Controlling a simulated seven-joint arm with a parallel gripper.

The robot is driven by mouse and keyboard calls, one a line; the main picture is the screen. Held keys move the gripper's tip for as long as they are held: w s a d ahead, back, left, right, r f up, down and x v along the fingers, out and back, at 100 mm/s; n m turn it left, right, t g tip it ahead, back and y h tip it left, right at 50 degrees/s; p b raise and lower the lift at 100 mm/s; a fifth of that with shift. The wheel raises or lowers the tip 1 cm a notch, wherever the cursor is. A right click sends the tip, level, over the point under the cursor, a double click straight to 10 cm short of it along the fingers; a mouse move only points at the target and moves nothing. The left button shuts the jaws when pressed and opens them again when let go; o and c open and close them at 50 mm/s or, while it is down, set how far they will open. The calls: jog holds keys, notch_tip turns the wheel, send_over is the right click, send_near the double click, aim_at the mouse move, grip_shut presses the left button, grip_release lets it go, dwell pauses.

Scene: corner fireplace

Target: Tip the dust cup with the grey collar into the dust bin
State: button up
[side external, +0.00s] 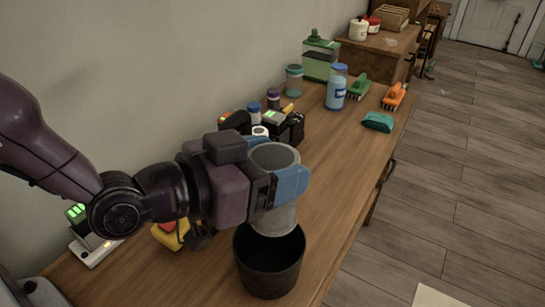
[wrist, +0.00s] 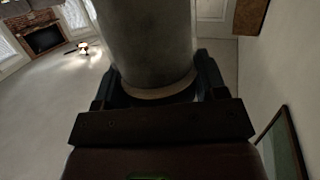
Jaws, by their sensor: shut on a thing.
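My gripper (side external: 278,184) is shut on a grey dust cup (side external: 279,221), with its blue fingers around the cup's sides. The cup's round open top shows, and it looks close to upright. Its lower end overlaps the mouth of the black dust bin (side external: 269,270) in the side view; I cannot tell how far above or inside the rim it is. In the wrist view the cup (wrist: 148,45) fills the upper middle between the dark fingers, with a pale band near the fingers. The cup's contents are not visible.
The bin stands on a long wooden bench (side external: 335,180) against the wall. Behind my gripper are a black device (side external: 290,128) and small jars. A blue bottle (side external: 336,88), brushes and a teal item (side external: 377,122) stand farther back. A yellow item (side external: 170,236) is at left.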

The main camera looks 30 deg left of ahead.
notch_tip(320, 180, down, 5)
jog(key=n+g, duration=0.1)
jog(key=n, duration=0.1)
jog(key=n+g+h, duration=0.1)
jog(key=n, duration=0.1)
jog(key=shift+s+d+r+g, duration=0.15)
jog(key=shift+r+g, duration=0.05)
jog(key=shift+g, duration=0.1)
jog(key=shift+s+d+f+n+g+h, duration=0.1)
jog(key=shift+f+n+g+h, duration=0.45)
jog(key=shift+f, duration=0.5)
jog(key=shift+s+d+f+n+g+h, duration=0.1)
jog(key=shift+f+n+g+h, duration=0.2)
jog(key=shift+f+n, duration=0.6)
jog(key=shift+f, duration=0.1)
jog(key=shift+f, duration=0.15)
jog(key=shift+f, duration=0.1)
jog(key=shift+f+n+g, duration=0.25)
jog(key=shift+f+n, duration=0.05)
jog(key=shift+n, duration=0.15)
jog(key=shift+h, duration=0.25)
jog(key=shift+f, duration=0.25)
